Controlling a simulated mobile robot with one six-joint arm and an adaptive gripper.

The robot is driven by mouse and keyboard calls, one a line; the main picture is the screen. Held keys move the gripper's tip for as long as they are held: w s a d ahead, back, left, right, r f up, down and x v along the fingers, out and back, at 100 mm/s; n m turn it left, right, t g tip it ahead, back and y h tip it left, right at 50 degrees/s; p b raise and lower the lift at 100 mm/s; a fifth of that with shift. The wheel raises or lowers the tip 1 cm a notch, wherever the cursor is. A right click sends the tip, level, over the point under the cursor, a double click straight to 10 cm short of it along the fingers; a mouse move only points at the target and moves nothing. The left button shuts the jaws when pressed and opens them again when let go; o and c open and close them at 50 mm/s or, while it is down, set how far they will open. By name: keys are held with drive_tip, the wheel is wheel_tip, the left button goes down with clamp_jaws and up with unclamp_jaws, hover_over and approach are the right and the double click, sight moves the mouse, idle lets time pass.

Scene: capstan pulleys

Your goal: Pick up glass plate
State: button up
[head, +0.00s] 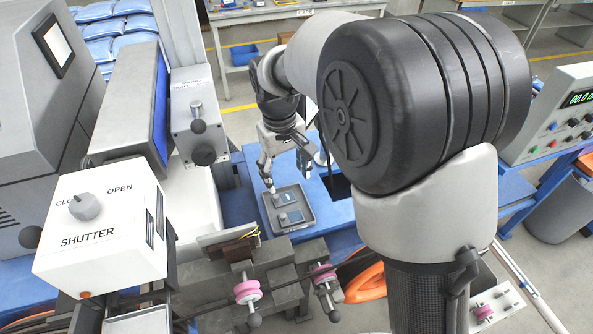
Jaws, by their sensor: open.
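My gripper (288,176) points down over the blue bench in the middle of the head view. Its fingers are spread apart, with nothing seen between them. A grey tray (313,222) lies on the blue bench below and slightly in front of the gripper. Two small dark plate-like pieces, likely glass, lie in the tray: a rear plate (285,198) and a front plate (291,217). The left fingertip is close above the tray's rear part; I cannot tell whether it touches. My arm covers the area to the right.
A white shutter box (100,235) with a knob stands front left. Pink pulleys (248,291) on a grey metal block (285,265) stand in front of the tray. A grey device with knobs (200,120) stands left of the gripper. A panel with a display (555,110) is at right.

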drive_tip(key=b, duration=0.3)
hover_over(290, 217)
drive_tip(key=f, duration=1.2)
drive_tip(key=shift+s+a, duration=0.15)
drive_tip(key=shift+s, duration=0.1)
drive_tip(key=shift+w+f+b, duration=0.2)
drive_tip(key=shift+f+b, duration=0.4)
drive_tip(key=shift+f, duration=0.9)
drive_tip(key=shift+w+f+b, duration=0.15)
drive_tip(key=shift+f+b, duration=0.45)
drive_tip(key=shift+f, duration=0.85)
drive_tip(key=shift+r, duration=0.1)
drive_tip(key=shift+c, duration=0.3)
drive_tip(key=c, duration=0.6)
drive_tip(key=shift+s, duration=0.15)
clamp_jaws()
